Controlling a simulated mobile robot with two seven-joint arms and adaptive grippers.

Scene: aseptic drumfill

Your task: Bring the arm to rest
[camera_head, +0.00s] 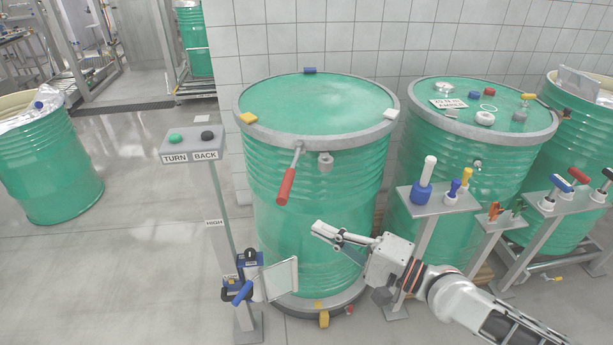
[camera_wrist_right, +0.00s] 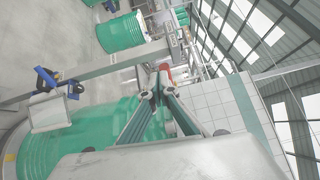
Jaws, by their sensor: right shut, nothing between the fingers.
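My right gripper (camera_head: 316,230) is in front of the lower part of the middle green drum (camera_head: 318,95) in the head view. Its fingers point left and are shut with nothing between them. The right arm comes in from the lower right. In the right wrist view the fingertips (camera_wrist_right: 156,92) meet near the middle of the picture, close in line with a red handle (camera_wrist_right: 165,72). The same red-gripped lever (camera_head: 286,186) hangs from the drum's rim clamp in the head view, above and left of the fingertips. My left gripper is not in view.
A post with a TURN/BACK button box (camera_head: 192,143) stands left of the drum, with a blue clamp and pale plate (camera_head: 282,280) low on it. Tool stands (camera_head: 440,200) and another drum (camera_head: 478,110) are at right. Open floor (camera_head: 120,250) lies at left.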

